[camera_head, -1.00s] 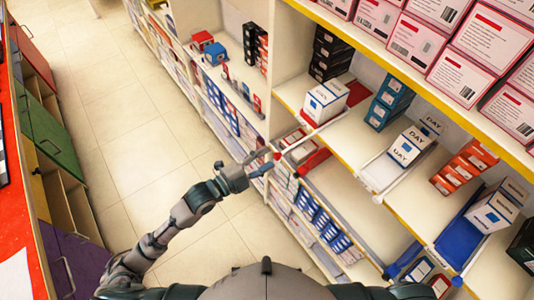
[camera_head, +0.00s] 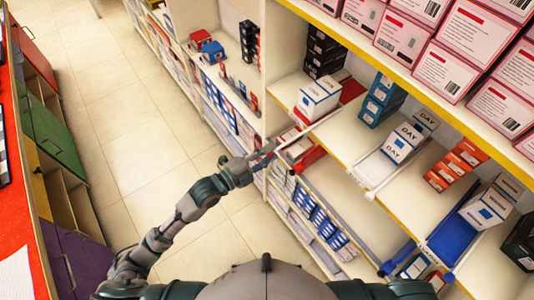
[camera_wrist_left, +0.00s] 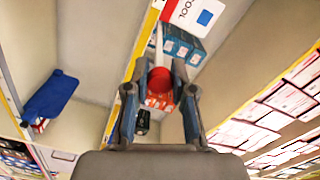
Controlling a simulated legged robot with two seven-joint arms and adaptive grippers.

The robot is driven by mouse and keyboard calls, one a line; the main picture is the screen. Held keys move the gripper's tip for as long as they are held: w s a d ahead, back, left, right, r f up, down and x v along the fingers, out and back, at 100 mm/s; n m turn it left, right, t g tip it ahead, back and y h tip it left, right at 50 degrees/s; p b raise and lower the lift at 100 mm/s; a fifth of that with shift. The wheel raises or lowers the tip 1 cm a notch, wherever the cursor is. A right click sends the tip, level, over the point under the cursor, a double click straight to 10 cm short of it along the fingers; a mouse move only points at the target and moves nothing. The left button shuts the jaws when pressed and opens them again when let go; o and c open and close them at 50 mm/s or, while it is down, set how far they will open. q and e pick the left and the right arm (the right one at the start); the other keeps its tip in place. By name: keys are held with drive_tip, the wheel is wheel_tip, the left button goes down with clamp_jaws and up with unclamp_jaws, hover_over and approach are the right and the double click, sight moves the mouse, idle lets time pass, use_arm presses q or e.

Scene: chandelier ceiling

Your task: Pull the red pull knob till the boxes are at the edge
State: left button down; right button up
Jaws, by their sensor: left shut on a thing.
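The red pull knob (camera_wrist_left: 160,80) sits between the fingers of my left gripper (camera_wrist_left: 160,88) in the left wrist view. In the head view, the left gripper (camera_head: 268,152) is at the outer end of a thin white rod (camera_head: 312,127) that reaches out from the shelf, and it mostly hides the knob. The left gripper is shut on the knob. White boxes with blue marks (camera_head: 318,97) stand on a red tray (camera_head: 351,91) near the shelf's front. One white box (camera_wrist_left: 200,14) also shows at the top of the left wrist view. My right gripper is out of view.
The yellow-edged shelf (camera_head: 362,157) also carries blue boxes (camera_head: 382,101), white DAY boxes (camera_head: 400,143), orange boxes (camera_head: 452,166) and a blue tray (camera_head: 455,236). Lower shelves hold packages beside my arm. The tiled aisle (camera_head: 135,130) at left is clear.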

use_arm(q)
drive_tip(key=shift+d, duration=0.35)
drive_tip(key=c, duration=1.2)
unclamp_jaws()
drive_tip(key=shift+s+a, duration=0.1)
drive_tip(key=shift+o, duration=1.2)
drive_tip(key=shift+s+a, duration=0.1)
drive_tip(key=shift+a, duration=0.05)
drive_tip(key=shift+s+a+r, duration=0.1)
drive_tip(key=shift+a, duration=0.15)
drive_tip(key=shift+s+a, duration=0.15)
drive_tip(key=shift+a, duration=0.15)
drive_tip(key=v, duration=1.1)
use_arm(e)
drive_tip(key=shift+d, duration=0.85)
